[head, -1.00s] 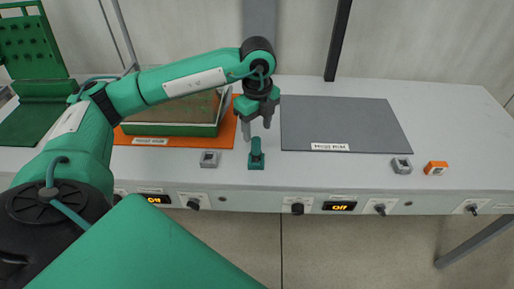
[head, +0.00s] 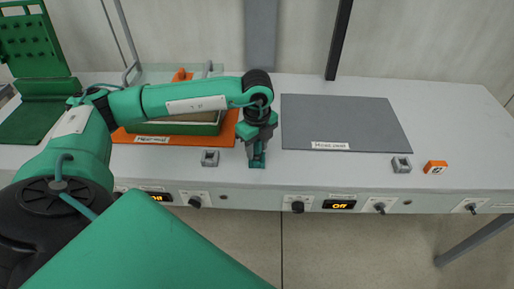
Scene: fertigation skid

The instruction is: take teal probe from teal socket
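The teal probe (head: 257,153) stands upright in the teal socket (head: 257,164) near the front edge of the bench. My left gripper (head: 257,150) points down over the probe, with its fingers at the probe's upper part. The gripper hides the probe's top, and I cannot tell whether the fingers are closed on it. My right gripper is not in view.
A grey socket (head: 210,158) is left of the teal one. Another grey socket (head: 401,165) and an orange socket (head: 435,167) sit at the right. A green tray (head: 205,129) stands on an orange mat (head: 227,136). The grey mat (head: 345,122) is bare.

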